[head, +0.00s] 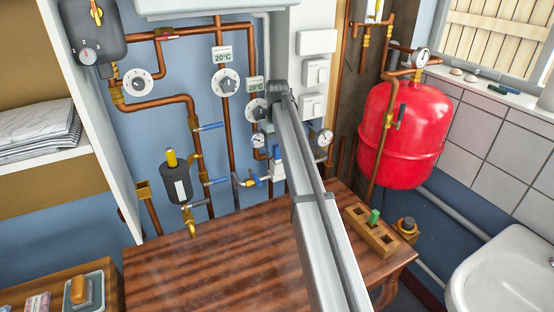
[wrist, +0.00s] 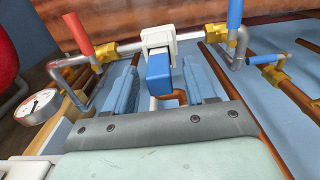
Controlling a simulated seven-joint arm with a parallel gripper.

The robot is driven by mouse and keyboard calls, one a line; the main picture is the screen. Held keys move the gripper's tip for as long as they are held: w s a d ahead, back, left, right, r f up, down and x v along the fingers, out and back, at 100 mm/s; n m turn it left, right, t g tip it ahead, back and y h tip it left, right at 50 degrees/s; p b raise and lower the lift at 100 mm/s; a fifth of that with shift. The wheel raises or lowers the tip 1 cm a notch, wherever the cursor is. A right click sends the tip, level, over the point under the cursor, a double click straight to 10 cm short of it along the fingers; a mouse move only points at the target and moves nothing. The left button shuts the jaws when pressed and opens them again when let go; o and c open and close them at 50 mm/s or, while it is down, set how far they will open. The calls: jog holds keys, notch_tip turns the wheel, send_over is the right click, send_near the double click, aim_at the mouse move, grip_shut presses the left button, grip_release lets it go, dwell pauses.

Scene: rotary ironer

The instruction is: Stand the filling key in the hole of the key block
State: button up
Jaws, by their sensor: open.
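The wooden key block (head: 359,225) stands on the right end of the brown table. A green peg (head: 374,217) stands upright in it, with dark openings either side. In the wrist view my gripper (wrist: 162,62) is open, its blue fingers on either side of a blue piece (wrist: 158,74) with a white top (wrist: 158,40). This white and blue piece sits among the wall pipes and also shows in the head view (head: 277,172). It may be the filling key; I cannot tell for sure. A gap shows between each finger and the blue piece. My arm hides part of this spot in the head view.
Valves with a red handle (wrist: 78,33) and a blue handle (wrist: 235,14) flank the fingers. A pressure gauge (head: 324,137) is close by on the right. The table's (head: 230,265) left part is clear.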

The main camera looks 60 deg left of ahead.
aim_at(277, 158)
notch_tip(277, 158, down, 3)
jog(key=shift+r, duration=0.1)
grip_shut()
dwell(0.5)
